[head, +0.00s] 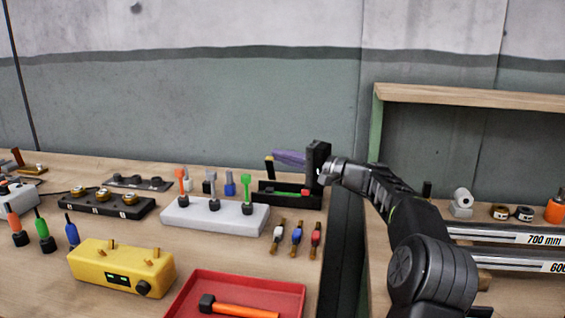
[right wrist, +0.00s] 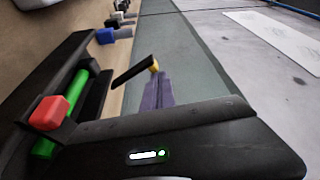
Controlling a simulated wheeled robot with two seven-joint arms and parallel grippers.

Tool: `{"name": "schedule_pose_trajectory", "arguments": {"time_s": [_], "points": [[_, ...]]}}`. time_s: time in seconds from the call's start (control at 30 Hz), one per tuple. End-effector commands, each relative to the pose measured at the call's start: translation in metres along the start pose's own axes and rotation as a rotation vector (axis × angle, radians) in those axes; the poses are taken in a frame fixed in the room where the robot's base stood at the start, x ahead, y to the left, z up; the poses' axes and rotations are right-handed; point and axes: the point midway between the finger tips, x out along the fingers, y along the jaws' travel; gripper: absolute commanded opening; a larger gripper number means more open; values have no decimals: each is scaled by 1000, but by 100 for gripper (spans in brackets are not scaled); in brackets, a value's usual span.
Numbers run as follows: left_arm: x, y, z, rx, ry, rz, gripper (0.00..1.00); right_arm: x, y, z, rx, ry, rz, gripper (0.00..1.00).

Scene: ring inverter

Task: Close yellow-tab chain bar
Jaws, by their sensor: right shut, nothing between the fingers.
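The yellow-tab bar (head: 269,168) is a short black bar with a yellow end, standing tilted up above the black holder (head: 264,199) in the head view. In the right wrist view the black bar (right wrist: 131,74) slants up to its yellow tab (right wrist: 154,65). A purple piece (head: 289,157) lies beside it, between it and my gripper. A green rod with a red block (right wrist: 48,112) sits in the holder. My right gripper (head: 317,165) is shut and empty, above the holder's right end and apart from the yellow tab. My left gripper is not in view.
A white block (head: 190,216) with coloured keys stands left of the holder. A yellow box (head: 118,268) and a red tray (head: 290,285) with a hammer are nearer. A gap separates this table from the right-hand bench. The wall is behind.

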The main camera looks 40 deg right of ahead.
Motion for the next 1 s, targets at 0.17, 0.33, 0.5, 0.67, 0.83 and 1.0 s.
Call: {"name": "schedule_pose_trajectory", "arguments": {"time_s": [0.17, 0.33, 0.5, 0.67, 0.83, 1.0], "points": [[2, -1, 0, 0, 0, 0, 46, 0, 0, 1, 0, 0, 0, 0], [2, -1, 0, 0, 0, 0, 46, 0, 0, 1, 0, 0, 0, 0], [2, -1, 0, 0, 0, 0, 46, 0, 0, 1, 0, 0, 0, 0], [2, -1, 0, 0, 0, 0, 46, -6, 0, 0, 0, 2, 1, 0], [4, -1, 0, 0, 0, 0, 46, -27, 1, 0, -1, 3, 2, 0], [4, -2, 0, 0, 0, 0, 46, -56, 1, 0, -1, 3, 2, 0]]}}
